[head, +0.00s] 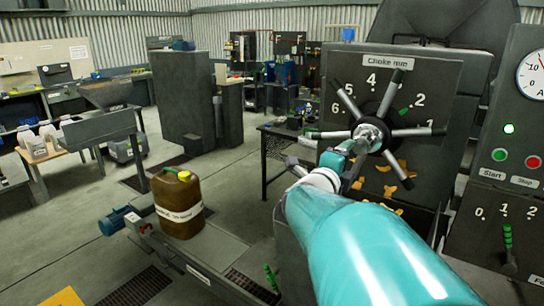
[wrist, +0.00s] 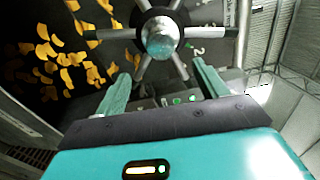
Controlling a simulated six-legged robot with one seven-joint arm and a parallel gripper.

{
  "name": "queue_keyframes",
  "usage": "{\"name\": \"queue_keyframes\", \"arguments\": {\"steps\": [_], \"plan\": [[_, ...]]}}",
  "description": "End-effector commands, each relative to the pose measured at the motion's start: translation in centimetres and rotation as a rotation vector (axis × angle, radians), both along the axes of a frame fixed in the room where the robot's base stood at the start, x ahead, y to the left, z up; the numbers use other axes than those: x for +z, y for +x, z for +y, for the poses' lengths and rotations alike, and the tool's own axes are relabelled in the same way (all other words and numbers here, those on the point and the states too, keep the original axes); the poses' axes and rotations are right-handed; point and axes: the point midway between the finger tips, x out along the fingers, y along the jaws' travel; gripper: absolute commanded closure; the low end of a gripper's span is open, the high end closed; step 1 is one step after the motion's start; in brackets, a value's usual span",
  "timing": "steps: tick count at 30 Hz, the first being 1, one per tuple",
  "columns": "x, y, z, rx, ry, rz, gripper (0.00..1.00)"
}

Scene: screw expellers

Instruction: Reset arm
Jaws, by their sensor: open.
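My teal arm reaches from the lower right of the head view to the front of the choke panel (head: 425,75). My gripper (head: 345,155) is close to the hub of the spoked choke wheel (head: 371,133), partly hidden behind my wrist. In the wrist view my gripper (wrist: 160,69) has its two fingers spread wide, with nothing held between them. The wheel's round hub (wrist: 162,35) and grey spokes show just beyond the fingertips. I cannot tell whether a finger touches a spoke.
Orange flakes (head: 385,190) lie below and behind the wheel. A control panel with a green button (head: 502,154), a red button (head: 533,162) and a gauge (head: 535,75) stands at right. A brown canister (head: 179,203) stands at left. Open floor (head: 80,215) lies beyond it.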

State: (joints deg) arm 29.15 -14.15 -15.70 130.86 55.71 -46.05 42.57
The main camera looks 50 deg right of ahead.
Motion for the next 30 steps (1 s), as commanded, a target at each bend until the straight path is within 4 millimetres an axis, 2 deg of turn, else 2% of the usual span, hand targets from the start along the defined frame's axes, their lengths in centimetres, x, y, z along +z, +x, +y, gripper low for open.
{"name": "queue_keyframes", "arguments": {"steps": [12, 14, 17, 20, 23, 24, 26, 27, 29, 30], "plan": [[0.0, 0.1, 0.0, 0.004, 0.000, 0.001, 0.28], [0.1, 0.6, 0.4, 0.026, 0.001, 0.010, 0.28], [0.2, 3.1, 2.1, 0.135, 0.003, 0.062, 0.28], [0.0, 7.1, 5.8, 0.331, 0.001, 0.167, 0.28], [-0.5, 11.2, 11.3, 0.575, -0.024, 0.320, 0.28], [-0.9, 12.5, 13.8, 0.673, -0.041, 0.388, 0.28], [-1.5, 14.0, 17.6, 0.816, -0.071, 0.493, 0.28], [-2.0, 14.7, 20.3, 0.909, -0.097, 0.566, 0.28], [-3.1, 15.2, 24.3, 1.049, -0.142, 0.686, 0.28], [-3.8, 15.3, 27.0, 1.140, -0.177, 0.769, 0.28]]}}
